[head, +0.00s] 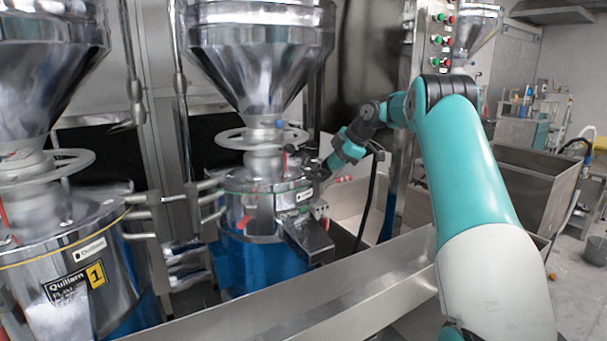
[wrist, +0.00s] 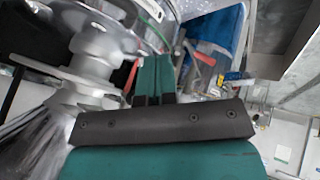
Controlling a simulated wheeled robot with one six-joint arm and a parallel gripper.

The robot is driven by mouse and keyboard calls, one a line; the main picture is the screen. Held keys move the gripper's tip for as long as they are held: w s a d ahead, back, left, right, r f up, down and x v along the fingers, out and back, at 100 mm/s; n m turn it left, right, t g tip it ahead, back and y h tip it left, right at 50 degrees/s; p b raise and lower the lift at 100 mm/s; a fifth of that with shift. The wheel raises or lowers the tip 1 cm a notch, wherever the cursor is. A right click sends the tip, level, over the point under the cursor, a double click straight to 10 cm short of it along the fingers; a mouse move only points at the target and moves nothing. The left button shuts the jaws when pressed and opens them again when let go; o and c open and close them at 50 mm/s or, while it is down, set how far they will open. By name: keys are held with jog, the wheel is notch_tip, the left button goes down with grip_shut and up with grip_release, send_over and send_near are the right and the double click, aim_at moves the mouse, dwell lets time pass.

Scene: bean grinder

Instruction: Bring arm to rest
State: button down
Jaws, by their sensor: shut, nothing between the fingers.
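My teal and white arm (head: 465,165) reaches in from the right and bends over toward the middle grinder. My gripper (head: 322,170) is dark and small in the head view, beside the right side of that grinder's metal body (head: 262,205). In the wrist view my gripper's two teal fingers (wrist: 153,80) lie side by side, shut, with nothing held. I cannot tell from these views whether the gripper touches the grinder.
A shiny hopper (head: 262,50) and a grey handwheel (head: 245,138) stand above the middle grinder. A second grinder (head: 75,260) is at the left. A steel rail (head: 330,290) crosses in front. A steel bin (head: 535,185) stands at the right.

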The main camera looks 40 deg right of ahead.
jog(key=shift+r, duration=0.1)
jog(key=a+r+m+g+y, duration=0.1)
jog(key=a+r, duration=0.1)
jog(key=a, duration=0.6)
jog(key=a+r, duration=0.2)
jog(key=a, duration=0.6)
jog(key=s+a+r+m+g+y, duration=0.1)
jog(key=s+a, duration=0.4)
jog(key=a, duration=0.4)
jog(key=s+a+m+g, duration=0.1)
jog(key=s+a, duration=0.5)
jog(key=a, duration=0.3)
jog(key=s+a+f+m+g, duration=0.1)
jog(key=s+a, duration=0.2)
jog(key=s, duration=0.5)
jog(key=s+a+f+m+g, duration=0.1)
jog(key=s+a, duration=0.3)
jog(key=s, duration=0.5)
jog(key=s+a+f+m+g, duration=0.1)
jog(key=s+a+f, duration=0.2)
jog(key=s, duration=0.6)
jog(key=shift+a+g+h, duration=0.3)
jog(key=shift+a, duration=0.1)
jog(key=shift+f, duration=0.1)
